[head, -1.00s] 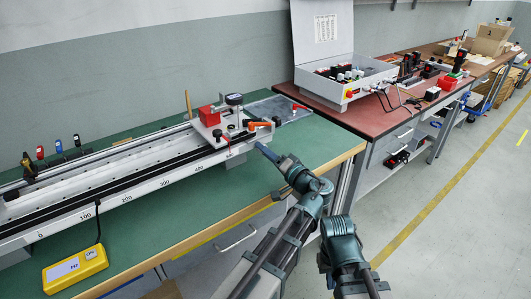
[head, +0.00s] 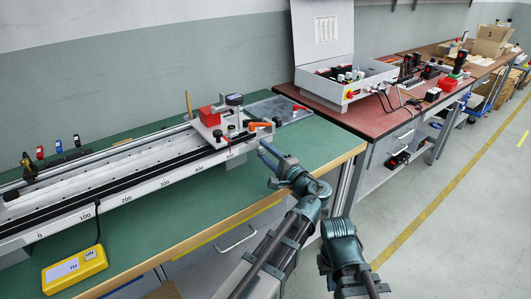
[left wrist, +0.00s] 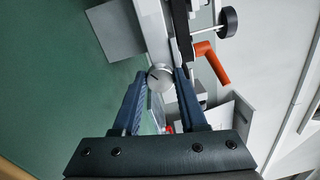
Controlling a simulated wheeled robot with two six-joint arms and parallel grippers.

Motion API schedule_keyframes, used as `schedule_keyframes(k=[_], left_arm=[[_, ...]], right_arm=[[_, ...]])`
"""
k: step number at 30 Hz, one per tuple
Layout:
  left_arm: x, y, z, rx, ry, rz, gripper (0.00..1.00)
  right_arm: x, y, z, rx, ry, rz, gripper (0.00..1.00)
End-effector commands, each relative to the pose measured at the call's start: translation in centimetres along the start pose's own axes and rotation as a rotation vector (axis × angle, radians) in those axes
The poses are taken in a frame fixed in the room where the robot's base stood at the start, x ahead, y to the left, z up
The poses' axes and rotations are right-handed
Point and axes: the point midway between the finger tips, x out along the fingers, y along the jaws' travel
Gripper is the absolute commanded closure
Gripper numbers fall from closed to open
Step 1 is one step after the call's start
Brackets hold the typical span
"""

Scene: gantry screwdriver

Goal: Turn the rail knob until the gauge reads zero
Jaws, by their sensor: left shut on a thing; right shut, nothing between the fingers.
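The rail knob (left wrist: 160,79) is a silver disc with a dark line across its face, seen in the left wrist view at the carriage edge. My left gripper (left wrist: 160,74) is shut on it, one finger on each side. In the head view my left gripper (head: 263,147) is at the front right end of the carriage (head: 208,128); the knob cannot be made out there. My right gripper is not in view; only part of that arm shows.
The rail (head: 150,184) with a numbered scale runs left along the green bench (head: 190,216). An orange lever (left wrist: 212,62) is close to the right finger. A yellow box (head: 74,270) lies at the front left.

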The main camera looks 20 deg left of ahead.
Motion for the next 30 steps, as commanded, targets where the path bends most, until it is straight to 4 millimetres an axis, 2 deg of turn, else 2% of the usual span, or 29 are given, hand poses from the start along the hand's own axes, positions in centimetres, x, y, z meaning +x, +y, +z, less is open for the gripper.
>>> schedule_keyframes(k=[18,19,21,23,24,30], left_arm=[[-0.01,-0.04,-0.08,0.037,0.004,-0.002,1.00],[-0.01,-0.04,-0.08,0.036,0.004,-0.002,0.55],[-0.01,-0.04,-0.08,0.036,0.004,-0.002,0.42],[-0.01,-0.03,-0.07,0.036,0.004,-0.002,0.31],[-0.01,-0.03,-0.06,0.036,0.004,-0.002,0.29],[0.00,-0.01,-0.04,0.036,0.003,-0.001,0.29]], right_arm=[[0.00,0.00,0.00,0.000,0.000,0.000,1.00],[0.00,0.00,0.00,0.000,0.000,0.000,1.00],[0.00,0.00,0.00,0.000,0.000,0.000,1.00],[0.00,0.00,0.00,0.000,0.000,0.000,1.00],[0.00,0.00,0.00,0.000,0.000,0.000,1.00],[0.01,0.00,0.00,0.000,0.000,0.000,1.00]])
